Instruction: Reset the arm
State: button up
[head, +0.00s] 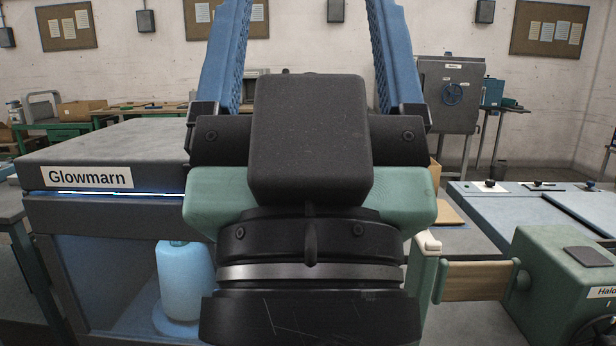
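My gripper (311,22) fills the middle of the head view, close to the camera, with its fingers pointing up. The two blue fingers stand wide apart, and their tips reach the top edge of the picture. My dark wrist and green-and-black hand body hide much of the scene behind. Nothing touches the fingers.
A green machine (556,268) with a wooden roller (474,281) is at right. A blue-grey bench (497,207) lies behind it.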

notch_tip(320, 180, up, 18)
jog(key=p, duration=1.6)
